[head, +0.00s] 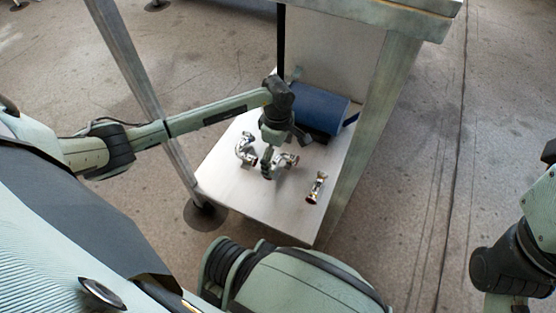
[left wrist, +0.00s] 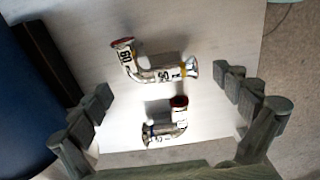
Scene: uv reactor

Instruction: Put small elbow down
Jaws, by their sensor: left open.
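The small elbow (head: 288,160) is a shiny metal pipe bend on the pale tabletop, below my left gripper (head: 281,151). In the left wrist view the small elbow (left wrist: 166,131) has a dark red end and lies low in the picture. My left gripper (left wrist: 166,95) is open, with a finger apart on each side of the elbow and nothing between them held. The elbow appears to rest on the surface. Part of it is hidden by the gripper in the head view. My right gripper is not in view.
A larger pipe fitting (left wrist: 158,73) lies just above the small elbow in the left wrist view. The head view shows a fitting (head: 317,188) at right and a bent one (head: 245,149) at left. A blue box (head: 312,108) stands behind. The table's front (head: 265,215) is clear.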

